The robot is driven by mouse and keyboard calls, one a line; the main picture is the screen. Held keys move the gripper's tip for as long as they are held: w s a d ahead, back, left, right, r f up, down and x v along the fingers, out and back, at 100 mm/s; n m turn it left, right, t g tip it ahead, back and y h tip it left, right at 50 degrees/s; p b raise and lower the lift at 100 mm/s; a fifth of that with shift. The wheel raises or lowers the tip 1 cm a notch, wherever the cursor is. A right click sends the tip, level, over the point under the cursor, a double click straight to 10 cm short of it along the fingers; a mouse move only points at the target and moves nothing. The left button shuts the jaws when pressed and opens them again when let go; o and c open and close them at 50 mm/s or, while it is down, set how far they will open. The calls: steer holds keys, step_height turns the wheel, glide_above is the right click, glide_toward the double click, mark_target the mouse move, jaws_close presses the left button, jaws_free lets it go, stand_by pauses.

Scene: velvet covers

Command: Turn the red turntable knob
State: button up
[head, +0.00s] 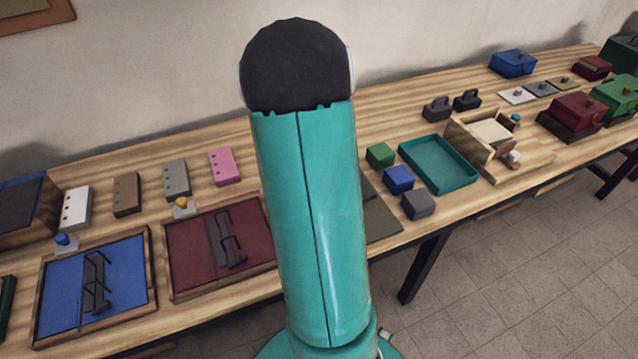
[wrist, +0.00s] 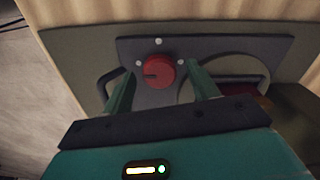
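The red knob (wrist: 160,72) shows in the wrist view, round, on a dark grey plate (wrist: 215,50). A dark pointer mark on it faces left. White dots sit on the plate above it and to its left and right. My gripper (wrist: 160,66) is open, with one green finger on each side of the knob. Gaps show between the fingers and the knob, and I cannot tell how far the tips are above the plate. In the head view my arm hides the knob.
The plate lies on an olive-grey board (wrist: 67,47). A dark handle (wrist: 103,88) stands left of the knob; a round opening (wrist: 240,72) lies right. In the head view, a maroon panel (head: 190,250) is left of my arm; blocks (head: 398,179) and a teal tray (head: 438,165) are right.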

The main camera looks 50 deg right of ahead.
step_height(320, 180, up, 14)
stand_by(0.6)
